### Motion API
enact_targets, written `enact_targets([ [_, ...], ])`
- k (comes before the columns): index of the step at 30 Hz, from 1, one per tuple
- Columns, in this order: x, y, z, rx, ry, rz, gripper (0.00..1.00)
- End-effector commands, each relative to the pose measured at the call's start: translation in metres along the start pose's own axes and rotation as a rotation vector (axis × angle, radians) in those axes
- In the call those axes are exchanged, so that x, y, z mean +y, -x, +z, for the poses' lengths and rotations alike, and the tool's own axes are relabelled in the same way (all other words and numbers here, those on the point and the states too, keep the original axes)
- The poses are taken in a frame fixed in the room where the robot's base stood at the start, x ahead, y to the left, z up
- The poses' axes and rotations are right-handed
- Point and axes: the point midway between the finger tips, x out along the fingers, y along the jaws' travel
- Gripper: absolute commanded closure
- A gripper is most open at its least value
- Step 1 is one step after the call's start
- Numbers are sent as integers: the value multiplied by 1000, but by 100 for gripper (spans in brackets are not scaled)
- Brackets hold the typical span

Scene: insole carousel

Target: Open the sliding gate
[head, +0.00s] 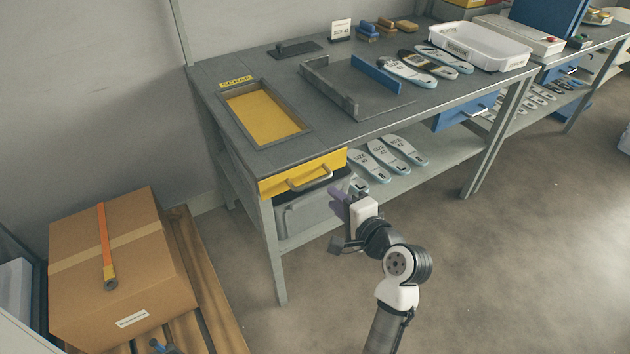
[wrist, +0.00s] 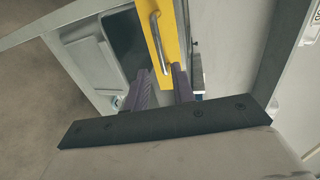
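No part is labelled as a gate. A blue upright bar (head: 375,75) stands along the back right side of a low grey frame (head: 340,97) on the workbench; it may be the sliding gate. My gripper (head: 338,198) is in front of the bench, below the tabletop and just right of the yellow drawer front (head: 302,174). In the wrist view my gripper (wrist: 160,82) has its purple fingers apart with nothing held. The yellow front and its metal handle (wrist: 160,42) lie beyond the fingertips, and I see no contact with them.
A yellow-bottomed scrap recess (head: 262,115) is at the bench's left end. Insoles (head: 408,72) and a white tray (head: 480,46) are on the right. A lower shelf holds more insoles (head: 385,155). A cardboard box (head: 120,260) stands on a pallet at left. Floor at right is clear.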

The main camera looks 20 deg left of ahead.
Motion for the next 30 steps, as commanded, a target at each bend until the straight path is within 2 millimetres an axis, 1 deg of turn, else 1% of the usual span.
enact_targets([
  [1,-2,-13,2,-5,2,-1,75],
  [6,-2,-49,1,-4,2,-1,75],
  [9,-2,-66,1,-3,3,-1,75],
  [12,-2,-79,0,-1,3,-1,75],
  [15,-1,-88,1,-2,3,-1,75],
  [18,-1,-92,1,0,3,-1,75],
  [26,-1,-93,0,1,3,-1,75],
  [30,-1,-93,0,1,3,-1,92],
])
